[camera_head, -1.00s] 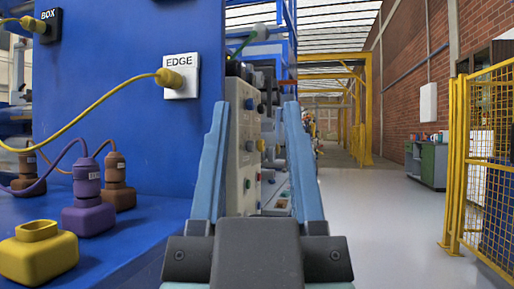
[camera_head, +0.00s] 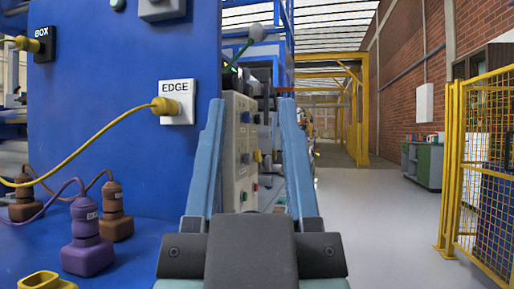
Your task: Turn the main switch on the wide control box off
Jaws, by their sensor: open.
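My gripper (camera_head: 252,106) is open, its two blue fingers pointing ahead with nothing held between them. A grey control panel (camera_head: 238,148) with several knobs and buttons shows between the fingers, beyond them and seen almost edge-on. The left finger hides part of it. I cannot tell whether it is the wide control box, and I cannot make out the main switch or its position. A rod with a grey ball end (camera_head: 257,32) stands out above the panel.
A blue wall panel (camera_head: 120,60) close on the left carries a white EDGE socket (camera_head: 178,102) with a yellow plug and cable. Purple (camera_head: 87,240) and brown plugs stand on the blue ledge below. Yellow mesh fencing (camera_head: 485,160) is at right. The grey floor (camera_head: 375,220) between is open.

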